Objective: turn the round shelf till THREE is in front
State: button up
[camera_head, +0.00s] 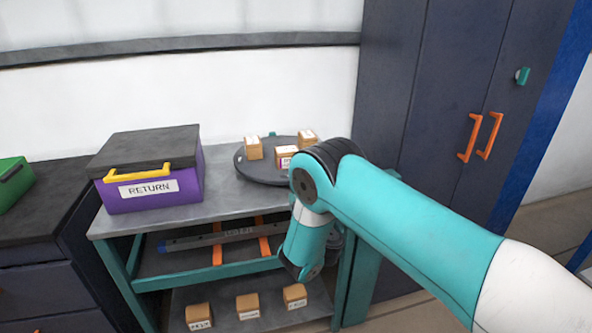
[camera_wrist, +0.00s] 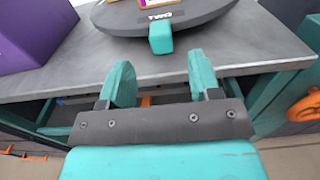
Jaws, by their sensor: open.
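The round shelf (camera_head: 262,174) is a dark disc on the grey bench top, with several small labelled boxes on it. My arm hides part of it in the head view. In the wrist view, the disc (camera_wrist: 120,22) shows at the top, with a teal tab (camera_wrist: 160,38) sticking out of its near edge. The label TWO (camera_wrist: 160,16) is on the rim just above that tab. My gripper (camera_wrist: 158,78) is open and empty. Its two teal fingers are apart, short of the tab and roughly lined up with it. In the head view the fingers are hidden behind my arm.
A purple RETURN box (camera_head: 160,190) with a yellow handle stands left of the disc. Small boxes (camera_head: 248,306) sit on the lower shelf. A dark cabinet (camera_head: 440,100) with orange handles stands at the right. Bare bench top lies in front of the disc.

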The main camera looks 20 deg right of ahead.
jog(key=shift+w+p, duration=1)
jog(key=shift+w, duration=3.35)
grip_shut()
